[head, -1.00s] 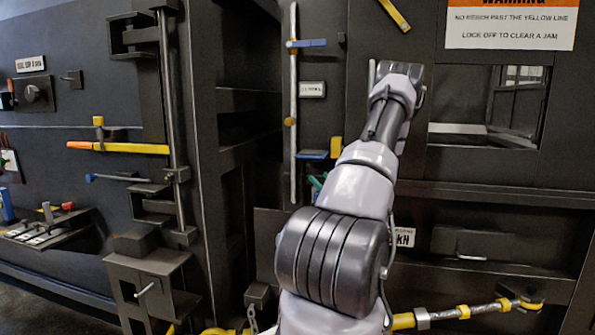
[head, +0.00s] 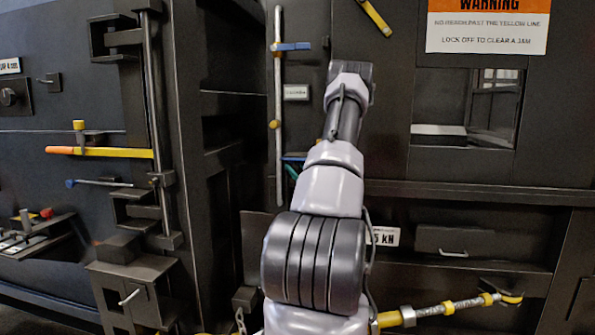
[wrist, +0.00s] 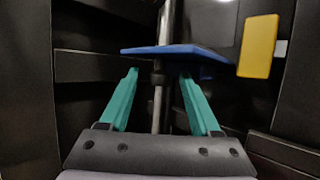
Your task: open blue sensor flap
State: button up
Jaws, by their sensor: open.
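A flat blue flap (wrist: 175,51) sits level on a vertical metal rod (wrist: 162,101) in the wrist view. In the head view only the left end of this blue flap (head: 293,158) shows; my arm hides the rest. A similar blue piece (head: 292,46) is higher on the same rod; I cannot tell from looks alone which is the sensor flap. My gripper (wrist: 158,73) has teal fingers, spread apart and empty, one on each side of the rod in the picture. Its tips appear just below the flap; contact cannot be told.
A yellow block (wrist: 259,46) stands just right of the flap. Dark machine panels surround the rod. At the left are a yellow-orange lever (head: 100,152) and a bracketed post (head: 158,110). A window opening (head: 465,108) and warning sign (head: 487,27) are at the right.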

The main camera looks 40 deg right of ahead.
grip_shut()
dwell(1.4)
